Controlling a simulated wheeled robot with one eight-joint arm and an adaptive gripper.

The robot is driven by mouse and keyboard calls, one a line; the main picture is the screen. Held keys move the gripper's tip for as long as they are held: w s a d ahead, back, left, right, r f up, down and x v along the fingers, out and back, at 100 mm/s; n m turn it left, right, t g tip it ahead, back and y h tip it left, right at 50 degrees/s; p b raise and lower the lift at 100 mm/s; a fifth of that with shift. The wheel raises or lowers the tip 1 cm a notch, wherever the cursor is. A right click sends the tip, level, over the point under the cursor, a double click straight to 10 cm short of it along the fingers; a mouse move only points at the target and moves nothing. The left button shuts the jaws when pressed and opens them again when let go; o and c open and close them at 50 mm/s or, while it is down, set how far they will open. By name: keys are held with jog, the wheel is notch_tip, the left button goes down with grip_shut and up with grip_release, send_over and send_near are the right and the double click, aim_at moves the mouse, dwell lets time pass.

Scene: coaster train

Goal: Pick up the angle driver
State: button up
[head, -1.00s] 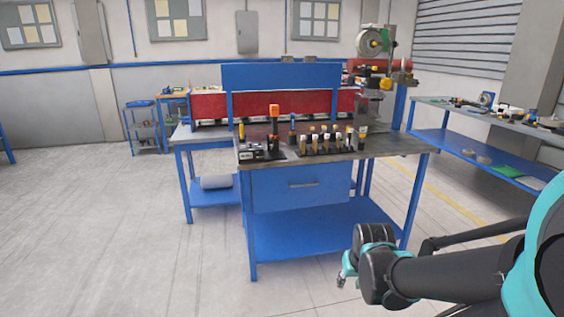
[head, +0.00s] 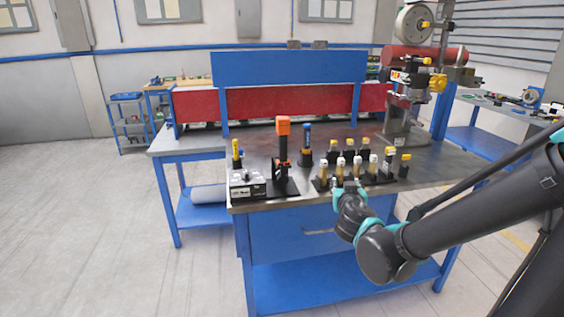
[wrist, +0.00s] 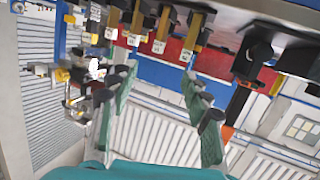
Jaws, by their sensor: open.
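A black upright tool with an orange head (head: 283,128), which I take to be the angle driver, stands on a dark base at the bench's front. In the upside-down wrist view its orange end (wrist: 228,131) shows right of my gripper, partly behind the right finger. My gripper (wrist: 158,76) is open, with nothing between its green, dark-tipped fingers. In the head view my gripper (head: 347,188) is at the bench's front edge, right of the tool and close to the handled-tool rack. The fingers are hard to make out there.
A rack of several yellow-topped handled tools (head: 341,172) stands right of the tool. A grey box (head: 247,183) stands left of it and a blue-topped tool (head: 306,143) behind. A reel machine (head: 413,85) stands at the bench's back right. Floor at left is clear.

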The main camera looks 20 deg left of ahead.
jog(key=s+a+r+n+y, duration=0.2)
jog(key=a+y, duration=0.1)
jog(key=a, duration=0.5)
jog(key=s+a+r+n+y, duration=0.1)
jog(key=s+a+r+y, duration=0.15)
jog(key=a, duration=0.55)
send_near(284, 152)
jog(key=shift+y, duration=0.35)
jog(key=x, duration=0.5)
jog(key=shift+w+a+f, duration=0.1)
jog(key=shift+a+f, duration=0.05)
jog(key=shift+a, duration=0.05)
jog(key=shift+d+x, duration=0.15)
jog(key=shift+x, duration=1.45)
jog(key=shift+d+x, duration=0.1)
jog(key=shift+x, duration=1.5)
jog(key=shift+w, duration=0.15)
grip_shut()
